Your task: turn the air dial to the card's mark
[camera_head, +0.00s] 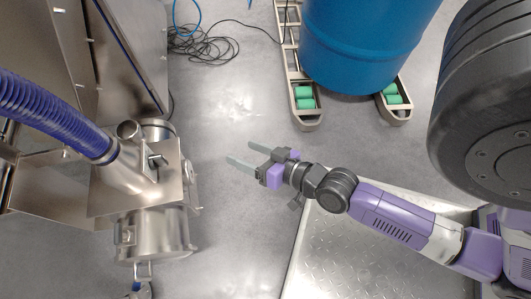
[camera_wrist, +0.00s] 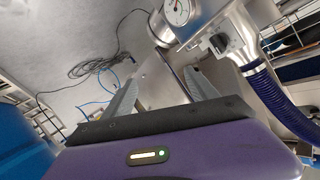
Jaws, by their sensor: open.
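My gripper (camera_head: 240,153) is open and empty in the head view, its two grey fingers pointing left toward the steel machine (camera_head: 150,235) across a gap of bare floor. In the wrist view my gripper (camera_wrist: 162,76) has its fingers apart with nothing between them. A round white-faced dial (camera_wrist: 178,10) with a red needle or mark shows at the top edge of the wrist view, partly cut off, beyond the fingers. I cannot tell whether it is the air dial. A small black fitting (camera_wrist: 217,43) sits on the steel pipe beside it. I cannot make out a card.
A blue ribbed hose (camera_head: 60,115) runs into the machine from the left. A blue drum (camera_head: 365,45) stands on a frame with green rollers (camera_head: 305,103) at the back. Black cable (camera_head: 200,43) lies coiled on the floor. A metal tread plate (camera_head: 350,255) lies below my arm.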

